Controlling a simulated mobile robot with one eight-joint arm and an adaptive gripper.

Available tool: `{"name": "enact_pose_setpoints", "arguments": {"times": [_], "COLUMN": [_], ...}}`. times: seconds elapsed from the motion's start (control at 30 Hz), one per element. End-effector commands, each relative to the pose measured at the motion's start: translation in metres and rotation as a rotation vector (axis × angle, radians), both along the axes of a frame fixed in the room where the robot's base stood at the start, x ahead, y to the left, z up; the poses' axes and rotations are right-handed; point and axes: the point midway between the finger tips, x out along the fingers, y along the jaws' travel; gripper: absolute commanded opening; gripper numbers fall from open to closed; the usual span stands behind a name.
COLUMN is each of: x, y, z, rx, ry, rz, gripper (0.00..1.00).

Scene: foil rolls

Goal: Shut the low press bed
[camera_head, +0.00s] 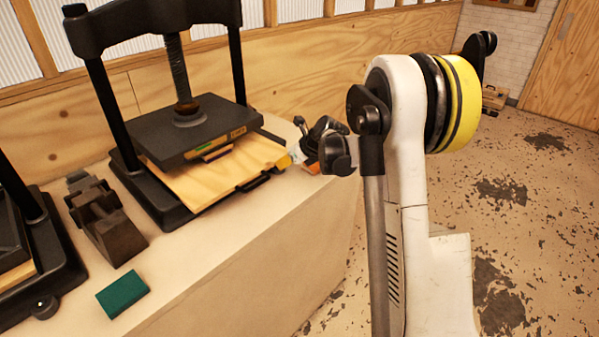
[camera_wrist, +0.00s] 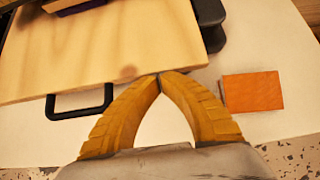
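A black screw press (camera_head: 190,130) stands on the bench. Its pale wooden bed (camera_head: 215,180) sticks out toward the front, under the dark platen (camera_head: 200,125). The bed (camera_wrist: 90,50) fills the upper left of the wrist view. A black loop handle (camera_wrist: 80,114) is on its front edge and also shows in the head view (camera_head: 254,183). My gripper (camera_wrist: 159,76) has its yellow fingertips together with nothing between them. The tips appear by the bed's front edge, right of the handle; contact cannot be told. In the head view my gripper (camera_head: 284,161) is partly hidden by my arm.
An orange block (camera_wrist: 253,91) lies right of my fingers. A tape dispenser (camera_head: 105,220) and a green block (camera_head: 122,293) are on the bench left of the press. Another press (camera_head: 25,250) is cut off at the left edge. The bench front is bare.

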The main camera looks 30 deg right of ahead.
Motion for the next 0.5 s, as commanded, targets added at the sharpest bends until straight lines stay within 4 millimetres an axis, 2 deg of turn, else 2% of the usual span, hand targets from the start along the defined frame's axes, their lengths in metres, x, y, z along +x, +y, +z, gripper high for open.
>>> {"name": "enact_pose_setpoints", "arguments": {"times": [0.03,0.2,0.5], "x": [0.011,0.035,0.055], "y": [0.004,0.013,0.02], "z": [0.0,0.0,0.0], "rx": [0.0,-0.001,0.0], "ry": [-0.001,0.0,0.0], "rz": [0.002,0.002,0.0], "gripper": [0.0,0.0,0.0]}}
